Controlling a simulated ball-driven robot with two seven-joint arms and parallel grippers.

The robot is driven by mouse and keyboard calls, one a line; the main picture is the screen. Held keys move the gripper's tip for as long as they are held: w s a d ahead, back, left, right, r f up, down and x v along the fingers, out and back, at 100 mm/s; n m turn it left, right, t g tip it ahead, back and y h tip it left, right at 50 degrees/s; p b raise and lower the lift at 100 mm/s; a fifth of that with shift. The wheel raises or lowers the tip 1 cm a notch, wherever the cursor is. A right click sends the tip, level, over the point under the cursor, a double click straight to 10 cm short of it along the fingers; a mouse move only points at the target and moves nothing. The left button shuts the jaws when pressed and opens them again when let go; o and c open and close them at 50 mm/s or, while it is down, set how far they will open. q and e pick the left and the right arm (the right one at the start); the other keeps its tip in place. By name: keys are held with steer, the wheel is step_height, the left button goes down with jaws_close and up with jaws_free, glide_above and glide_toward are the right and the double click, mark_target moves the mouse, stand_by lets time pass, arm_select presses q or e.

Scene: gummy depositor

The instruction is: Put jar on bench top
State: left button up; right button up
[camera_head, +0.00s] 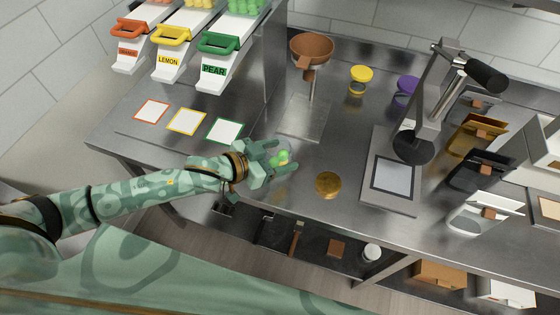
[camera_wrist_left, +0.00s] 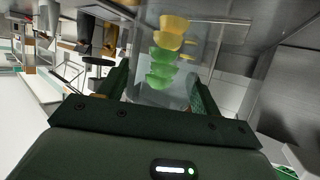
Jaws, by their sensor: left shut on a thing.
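My left gripper (camera_head: 275,163) is over the front part of the steel bench top (camera_head: 340,150). It is shut on a clear jar (camera_head: 283,157) with green gummies inside. In the left wrist view the jar (camera_wrist_left: 150,55) sits between the two fingers and shows a stack of green and yellow gummies. I cannot tell from the head view whether the jar's base touches the bench. My right gripper is not in view.
A gold disc (camera_head: 328,185) lies right of the jar. A brown funnel (camera_head: 311,50) on a stand is behind it. A scale (camera_head: 393,175) stands farther right. Labelled dispensers (camera_head: 215,70) and coloured cards (camera_head: 186,121) are at the left. A yellow-lidded jar (camera_head: 360,79) stands at the back.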

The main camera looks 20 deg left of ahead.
mark_target(279, 154)
arm_select(q)
steer(key=w+f, duration=0.2)
steer(key=shift+w+a+f+b, duration=0.15)
steer(key=shift+a+f+b, duration=0.15)
steer(key=shift+f+b, duration=0.1)
steer(key=shift+w+f+b, duration=0.15)
steer(key=shift+f+b, duration=0.25)
steer(key=shift+f, duration=1.3)
steer(key=shift+f, duration=0.1)
steer(key=o, duration=1.4)
steer(key=shift+s+a+r, duration=0.15)
steer(key=shift+s+r, duration=0.05)
steer(key=p+v, duration=0.1)
steer(key=v, duration=1)
steer(key=shift+s+a+p, duration=0.2)
steer(key=shift+a+p, duration=0.05)
steer(key=shift+p, duration=0.1)
